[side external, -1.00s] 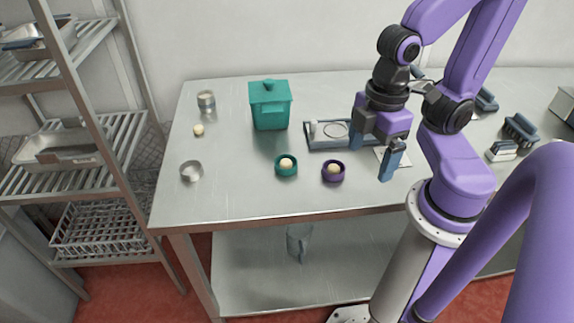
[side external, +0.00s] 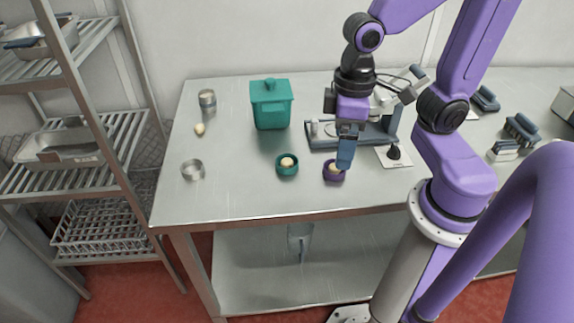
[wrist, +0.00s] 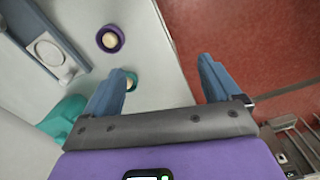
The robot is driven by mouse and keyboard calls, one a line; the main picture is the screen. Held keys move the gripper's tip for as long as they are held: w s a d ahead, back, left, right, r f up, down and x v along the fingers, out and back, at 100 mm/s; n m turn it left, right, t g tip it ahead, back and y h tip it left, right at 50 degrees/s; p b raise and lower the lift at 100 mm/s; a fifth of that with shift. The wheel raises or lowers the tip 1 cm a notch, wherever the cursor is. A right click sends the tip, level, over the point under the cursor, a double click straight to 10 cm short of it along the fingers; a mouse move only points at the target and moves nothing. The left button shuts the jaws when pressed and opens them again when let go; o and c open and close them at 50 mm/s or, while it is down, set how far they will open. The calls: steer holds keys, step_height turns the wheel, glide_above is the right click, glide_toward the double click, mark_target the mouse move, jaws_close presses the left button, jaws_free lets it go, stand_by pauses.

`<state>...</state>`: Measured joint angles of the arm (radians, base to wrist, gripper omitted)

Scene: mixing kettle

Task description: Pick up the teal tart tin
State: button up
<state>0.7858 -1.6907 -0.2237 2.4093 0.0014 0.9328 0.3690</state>
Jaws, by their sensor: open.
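The teal tart tin (side external: 287,169) is a small round tin with a pale dough ball in it, on the steel table left of the purple tin. In the wrist view the teal tin (wrist: 133,82) is partly hidden behind my left finger. The similar purple tin (side external: 333,176), also with a pale ball (wrist: 109,40), sits to its right. My gripper (side external: 345,155) is open and empty. In the side view its blue fingers line up over the purple tin, above the table and to the right of the teal tin.
A teal lidded canister (side external: 271,108) stands behind the teal tin. A grey-blue scale-like tray (side external: 322,138) lies behind the purple tin.

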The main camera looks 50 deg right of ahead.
steer(key=w+m, duration=0.9)
steer(key=m, duration=1)
glide_above(287, 160)
steer(key=f, duration=1.1)
steer(key=shift+s, duration=0.3)
steer(key=shift+w+d+f, duration=0.1)
steer(key=shift+w+f, duration=0.1)
steer(key=shift+f, duration=1.2)
steer(key=shift+w+f, duration=0.15)
steer(key=shift+f, duration=1.2)
steer(key=c, duration=1.1)
